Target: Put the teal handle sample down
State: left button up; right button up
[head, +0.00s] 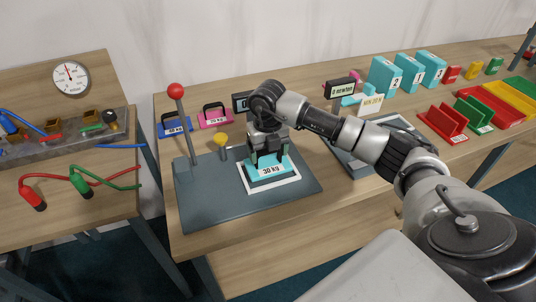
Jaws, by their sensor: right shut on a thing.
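The teal handle sample (286,164), labelled 30 kg, is at the white-bordered square (284,186) on the dark grey plate (215,206). It looks level, and white border shows around its front and right side. I cannot tell whether it rests on the plate or hangs just above it. My right gripper (268,157) points down from above and is shut on the sample's handle, which its fingers mostly hide. My left gripper is not in view.
A post with a red ball (176,91) and a yellow knob (220,139) stand left of the sample. Blue (174,127) and pink (215,117) handle samples sit behind. Teal numbered blocks (410,77) and red, green and yellow trays are right. A side table with a gauge (71,77) is left.

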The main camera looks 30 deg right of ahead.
notch_tip(320, 180, down, 2)
jog(key=shift+f, duration=0.1)
jog(key=o, duration=0.5)
jog(key=shift+f, duration=0.15)
jog(key=o, duration=0.4)
jog(key=shift+r, duration=0.6)
notch_tip(320, 180, up, 11)
jog(key=shift+r+b, duration=0.15)
jog(key=shift+b, duration=0.75)
